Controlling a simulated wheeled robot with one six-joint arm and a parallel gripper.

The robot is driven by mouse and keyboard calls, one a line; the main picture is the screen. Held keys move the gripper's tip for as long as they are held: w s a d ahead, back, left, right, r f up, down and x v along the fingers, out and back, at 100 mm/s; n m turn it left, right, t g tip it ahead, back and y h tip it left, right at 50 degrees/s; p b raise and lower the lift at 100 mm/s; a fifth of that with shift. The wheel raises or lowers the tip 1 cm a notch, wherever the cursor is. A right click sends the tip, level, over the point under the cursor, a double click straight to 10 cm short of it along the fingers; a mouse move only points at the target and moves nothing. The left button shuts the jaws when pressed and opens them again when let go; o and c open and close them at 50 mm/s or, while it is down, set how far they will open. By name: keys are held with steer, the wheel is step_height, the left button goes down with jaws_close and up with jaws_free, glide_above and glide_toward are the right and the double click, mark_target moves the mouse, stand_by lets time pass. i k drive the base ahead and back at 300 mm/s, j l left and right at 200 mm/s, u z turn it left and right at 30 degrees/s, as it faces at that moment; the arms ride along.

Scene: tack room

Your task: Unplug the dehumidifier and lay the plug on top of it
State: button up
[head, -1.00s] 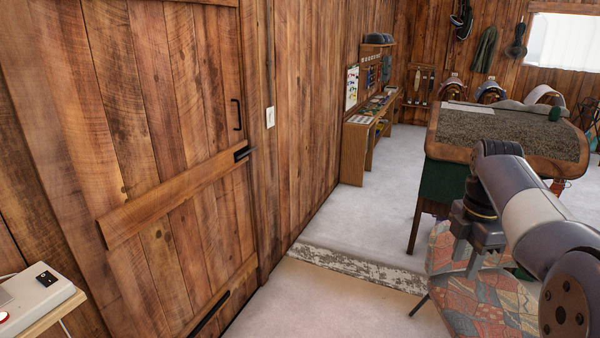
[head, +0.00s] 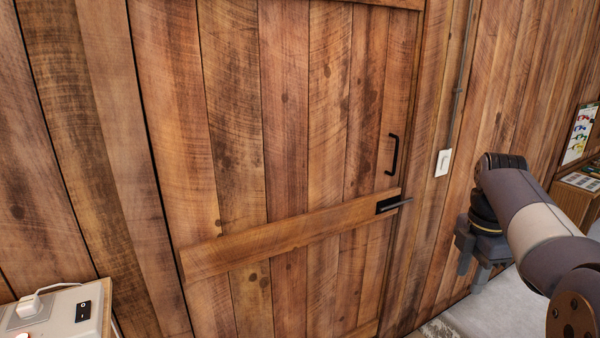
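My gripper (head: 482,270) hangs at the right of the head view, fingers pointing down, in front of the plank wall. It looks empty, with a gap between its fingers. At the lower left corner a white plug (head: 28,306) with a cable sits on a pale box or panel (head: 62,318) that also bears a black switch. I cannot tell whether this box is the dehumidifier or a power outlet unit, since the frame edge cuts it off. My gripper is far from it.
A closed wooden door (head: 290,170) with a black handle (head: 393,154) and a latch (head: 392,204) fills the middle. A white wall switch (head: 443,162) is right of it. A wooden cabinet (head: 575,207) stands at the right edge. Pale floor (head: 510,308) shows at lower right.

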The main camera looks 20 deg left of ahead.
mark_target(29, 305)
steer(key=i+u, duration=0.25)
steer(key=u, duration=0.2)
steer(key=i+u, duration=0.25)
steer(key=u, duration=0.2)
steer(key=i+l+u, duration=0.15)
steer(key=u, duration=0.35)
steer(key=i+l+u, duration=0.25)
steer(key=u, duration=0.2)
steer(key=i+l+u, duration=0.1)
steer(key=u, duration=0.35)
steer(key=i+l+u, duration=0.2)
steer(key=u, duration=0.25)
steer(key=i+l+u, duration=0.25)
steer(key=u, duration=0.2)
steer(key=i+l+u, duration=0.1)
steer(key=l+u, duration=0.15)
steer(key=u, duration=0.15)
steer(key=i+l+u, duration=0.2)
steer(key=i, duration=0.4)
